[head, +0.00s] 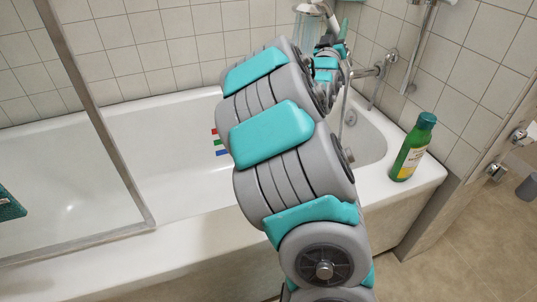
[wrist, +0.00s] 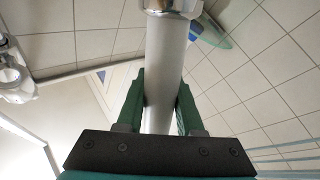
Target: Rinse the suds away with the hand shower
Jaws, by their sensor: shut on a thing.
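The hand shower (head: 308,10) is at the top of the head view, above the tub's far rim near the tap end, and pale bluish streaks like running water (head: 306,32) hang below its head. My gripper (wrist: 160,85) is shut on its light grey handle (wrist: 165,50), one green finger on each side. The shower's head is outside the wrist view. The white bathtub (head: 165,150) lies below, partly hidden by my arm. I cannot make out suds on the visible tub surfaces.
A green bottle (head: 414,147) stands on the tub's right corner rim. A tap (head: 368,71) projects from the tiled wall near my gripper. A framed glass screen (head: 95,110) borders the left. Small red, green and blue patches (head: 217,142) show in the tub beside my arm.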

